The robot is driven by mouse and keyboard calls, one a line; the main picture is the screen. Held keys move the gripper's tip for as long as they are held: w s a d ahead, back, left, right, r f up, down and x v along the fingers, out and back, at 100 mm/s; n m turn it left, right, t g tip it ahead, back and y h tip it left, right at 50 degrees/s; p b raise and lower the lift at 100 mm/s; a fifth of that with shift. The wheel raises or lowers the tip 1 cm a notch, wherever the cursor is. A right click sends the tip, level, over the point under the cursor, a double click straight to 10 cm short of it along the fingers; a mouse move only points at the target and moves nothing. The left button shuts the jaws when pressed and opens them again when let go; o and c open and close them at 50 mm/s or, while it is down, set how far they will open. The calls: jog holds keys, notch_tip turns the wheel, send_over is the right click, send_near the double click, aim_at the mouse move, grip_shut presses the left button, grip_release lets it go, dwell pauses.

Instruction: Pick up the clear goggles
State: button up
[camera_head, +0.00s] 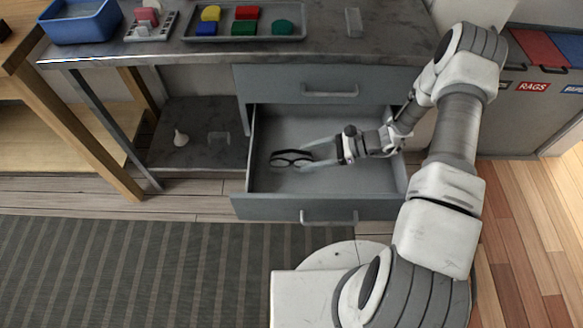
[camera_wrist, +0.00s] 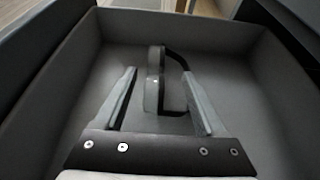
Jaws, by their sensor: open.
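The clear goggles (camera_head: 290,161), with a dark frame, lie on the floor of the open drawer (camera_head: 271,125), towards its left side. My gripper (camera_head: 309,155) reaches into the drawer from the right, its fingers open and pointing at the goggles. In the wrist view the goggles (camera_wrist: 154,77) show between the spread fingertips of my gripper (camera_wrist: 159,74). Part of the dark frame runs close to the right finger. I cannot tell whether the fingers touch the goggles.
Drawer walls surround my gripper on the sides and front. A closed drawer (camera_head: 300,90) sits above. The bench top holds a blue bin (camera_head: 82,28) and a tray of coloured blocks (camera_head: 290,36).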

aim_at(294, 162)
jog(key=shift+s+b+x, duration=0.15)
jog(key=shift+b+x, duration=0.35)
jog(key=shift+x, duration=0.95)
jog(key=shift+s+b+x, duration=0.2)
jog(key=shift+b+x, duration=0.3)
jog(key=shift+x, duration=1)
grip_shut()
